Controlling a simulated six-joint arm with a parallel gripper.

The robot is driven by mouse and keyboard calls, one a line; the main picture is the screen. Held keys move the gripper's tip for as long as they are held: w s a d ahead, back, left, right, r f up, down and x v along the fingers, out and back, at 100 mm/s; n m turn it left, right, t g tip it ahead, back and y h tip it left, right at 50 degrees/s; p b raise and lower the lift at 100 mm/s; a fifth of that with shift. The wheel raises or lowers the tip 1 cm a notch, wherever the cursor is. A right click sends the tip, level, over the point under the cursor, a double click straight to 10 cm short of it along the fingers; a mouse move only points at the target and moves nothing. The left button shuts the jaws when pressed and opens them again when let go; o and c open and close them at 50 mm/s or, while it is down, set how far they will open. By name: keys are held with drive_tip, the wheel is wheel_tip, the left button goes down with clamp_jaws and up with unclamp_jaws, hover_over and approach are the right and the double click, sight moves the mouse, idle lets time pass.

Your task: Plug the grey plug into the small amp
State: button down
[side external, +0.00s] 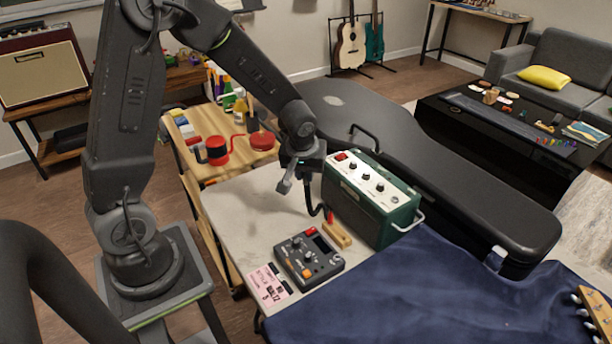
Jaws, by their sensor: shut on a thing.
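The small amp (378,205) is a dark green box with a white top panel, knobs and a red switch. It stands upright on the pale worktop. My gripper (287,187) is left of the amp, above the worktop and apart from the amp. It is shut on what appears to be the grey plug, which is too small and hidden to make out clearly.
A dark pedal unit (308,259) and a pink card (269,285) lie in front of the gripper. A black guitar case (470,185) lies behind the amp. A blue cloth (440,290) covers the front right. Red solder-like spools (217,150) stand on the wooden cart.

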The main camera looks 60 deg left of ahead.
drive_tip(key=shift+r, duration=1.1)
drive_tip(key=w+d+r+m+h, duration=0.1)
drive_tip(key=w+d+r+m, duration=0.2)
drive_tip(key=w+d, duration=0.45)
drive_tip(key=w+d+r+m+h, duration=0.1)
drive_tip(key=w+d+r+m, duration=0.2)
drive_tip(key=w+d, duration=0.5)
drive_tip(key=shift+t, duration=0.4)
drive_tip(key=shift+s+d+f, duration=0.1)
drive_tip(key=shift+s+f, duration=0.15)
drive_tip(key=shift+f, duration=0.55)
drive_tip(key=shift+s+d+f, duration=0.1)
drive_tip(key=shift+s+f, duration=0.15)
drive_tip(key=shift+f, duration=0.5)
drive_tip(key=shift+s+d+f, duration=0.1)
drive_tip(key=shift+s+f, duration=0.15)
drive_tip(key=shift+f, duration=0.55)
drive_tip(key=shift+f, duration=1.55)
idle(0.9)
